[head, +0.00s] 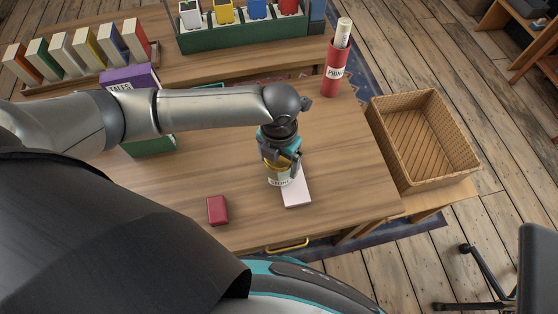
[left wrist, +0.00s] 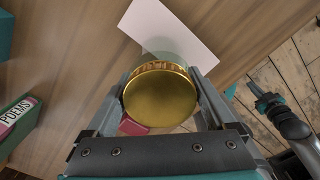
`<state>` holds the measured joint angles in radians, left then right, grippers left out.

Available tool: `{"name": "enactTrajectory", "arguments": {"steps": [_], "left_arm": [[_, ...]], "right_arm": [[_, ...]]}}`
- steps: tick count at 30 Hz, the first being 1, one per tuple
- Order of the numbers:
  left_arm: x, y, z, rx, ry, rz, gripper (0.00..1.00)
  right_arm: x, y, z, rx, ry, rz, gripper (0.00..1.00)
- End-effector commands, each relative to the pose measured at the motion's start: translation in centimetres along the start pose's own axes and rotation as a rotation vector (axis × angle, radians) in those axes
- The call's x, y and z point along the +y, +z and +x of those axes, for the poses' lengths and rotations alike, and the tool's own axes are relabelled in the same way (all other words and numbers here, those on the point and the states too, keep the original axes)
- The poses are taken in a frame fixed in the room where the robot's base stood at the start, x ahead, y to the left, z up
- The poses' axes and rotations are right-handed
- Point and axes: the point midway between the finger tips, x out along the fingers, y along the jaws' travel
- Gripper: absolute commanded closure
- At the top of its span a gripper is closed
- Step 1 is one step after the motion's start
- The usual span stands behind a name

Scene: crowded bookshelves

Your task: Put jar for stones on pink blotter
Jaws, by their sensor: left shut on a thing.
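The jar for stones (head: 278,180) has a pale body, a printed label and a gold lid, whose top shows in the left wrist view (left wrist: 160,97). My left gripper (head: 281,158) is shut around the jar near its lid, from above. The pink blotter (head: 297,193) is a very pale, flat rectangle near the table's front right; it also shows in the left wrist view (left wrist: 172,32). The jar overlaps the blotter's left side in the head view; I cannot tell whether they touch. A dark gripper with teal parts, seemingly my right one, shows at the wrist view's right (left wrist: 275,107).
A small red box (head: 217,210) lies left of the blotter. A red cylinder with a rolled print (head: 337,70) stands at the back right. A wicker basket (head: 425,140) is beyond the table's right edge. Books (head: 130,77) stand at the left. The table's middle is mostly clear.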

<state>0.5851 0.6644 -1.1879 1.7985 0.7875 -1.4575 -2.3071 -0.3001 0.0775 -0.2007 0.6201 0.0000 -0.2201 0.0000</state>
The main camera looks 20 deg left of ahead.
Motion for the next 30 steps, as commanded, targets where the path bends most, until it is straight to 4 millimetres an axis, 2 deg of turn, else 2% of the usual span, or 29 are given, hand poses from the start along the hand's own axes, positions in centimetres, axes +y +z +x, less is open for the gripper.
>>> {"name": "enactTrajectory", "arguments": {"steps": [10,11,13,23,26,30], "left_arm": [[0.0,0.1,0.2,-0.002,-0.001,0.0,0.79],[0.0,0.1,0.2,-0.001,0.0,0.0,0.08],[0.0,0.1,0.2,-0.001,-0.001,0.0,0.0],[0.0,0.1,-0.4,-0.002,-0.001,0.001,0.0],[0.0,0.1,-1.8,-0.004,-0.002,0.002,0.0],[0.0,0.2,-4.9,-0.005,-0.001,0.001,0.0]], "right_arm": [[-0.2,-0.1,0.1,0.001,-0.002,0.0,1.0],[-0.2,-0.1,0.0,0.001,-0.002,0.0,1.0],[-0.2,-0.1,0.0,0.001,-0.002,-0.001,1.0],[0.1,-0.1,-0.2,0.001,0.001,-0.001,1.0],[0.2,-0.1,-0.8,0.0,0.002,-0.001,1.0],[0.2,-0.2,-1.9,0.0,0.003,-0.001,1.0]]}}
